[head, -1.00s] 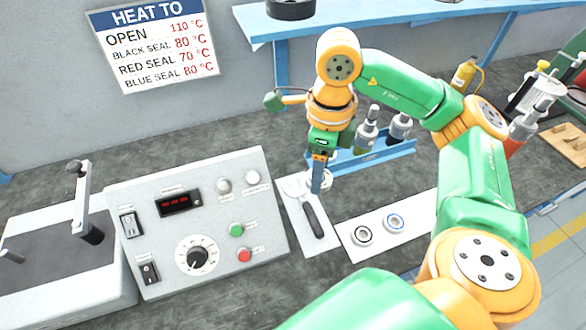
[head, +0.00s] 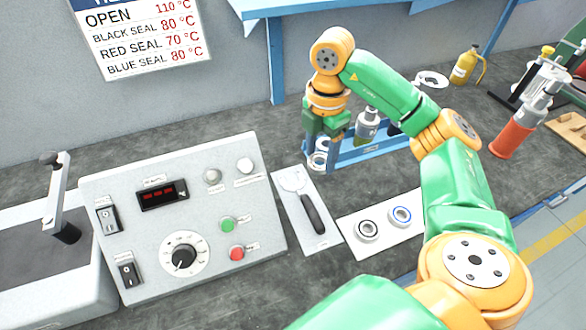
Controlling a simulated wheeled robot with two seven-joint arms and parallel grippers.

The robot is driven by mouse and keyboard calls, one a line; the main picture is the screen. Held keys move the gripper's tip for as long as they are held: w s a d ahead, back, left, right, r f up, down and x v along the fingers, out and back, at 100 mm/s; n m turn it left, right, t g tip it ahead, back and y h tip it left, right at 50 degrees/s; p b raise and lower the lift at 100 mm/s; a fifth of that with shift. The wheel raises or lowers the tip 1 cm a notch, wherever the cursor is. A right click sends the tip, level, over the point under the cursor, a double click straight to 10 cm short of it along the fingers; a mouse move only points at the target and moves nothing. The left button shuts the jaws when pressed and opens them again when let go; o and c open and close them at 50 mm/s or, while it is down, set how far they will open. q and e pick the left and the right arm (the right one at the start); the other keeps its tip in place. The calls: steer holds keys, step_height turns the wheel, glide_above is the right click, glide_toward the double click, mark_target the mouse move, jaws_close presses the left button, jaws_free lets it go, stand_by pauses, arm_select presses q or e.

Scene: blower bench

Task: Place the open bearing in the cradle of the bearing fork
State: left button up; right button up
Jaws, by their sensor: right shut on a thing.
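The bearing fork (head: 313,213), with a pale cradle end (head: 293,180) and a black handle, lies on a white sheet right of the control box. The cradle looks empty. My right gripper (head: 321,158) is beyond and to the right of the cradle, near the left end of a blue rack. It is shut on a pale metallic ring, the open bearing (head: 317,161), mostly hidden by the fingers. I cannot tell whether the bearing touches the bench. My left gripper is out of view.
A black-sealed bearing (head: 368,230) and a blue-sealed bearing (head: 400,216) lie on a white sheet (head: 384,240). The control box (head: 180,215) stands left of the fork. A yellow oil can (head: 466,64) stands at the back right.

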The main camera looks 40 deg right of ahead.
steer(key=w+f, duration=0.1)
steer(key=f, duration=0.1)
steer(key=w+a+f+b, duration=0.1)
steer(key=w, duration=0.1)
steer(key=w+a+f, duration=0.1)
steer(key=w+f, duration=0.1)
steer(key=shift+w+a+f+b, duration=0.2)
steer(key=shift+w+f+b, duration=0.05)
steer(key=shift+f+b, duration=0.05)
steer(key=f, duration=0.1)
steer(key=f+p, duration=0.1)
steer(key=f, duration=0.1)
steer(key=shift+w+a+f, duration=0.15)
steer(key=shift+w+f, duration=0.05)
steer(key=shift+w, duration=0.15)
steer(key=shift+f, duration=0.4)
steer(key=o, duration=1.4)
steer(key=shift+f, duration=0.1)
steer(key=shift+c, duration=0.2)
step_height(320, 180, up, 5)
steer(key=shift+w+b, duration=0.15)
steer(key=shift+b, duration=0.2)
step_height(320, 180, up, 7)
steer(key=p, duration=0.2)
steer(key=shift+r, duration=0.2)
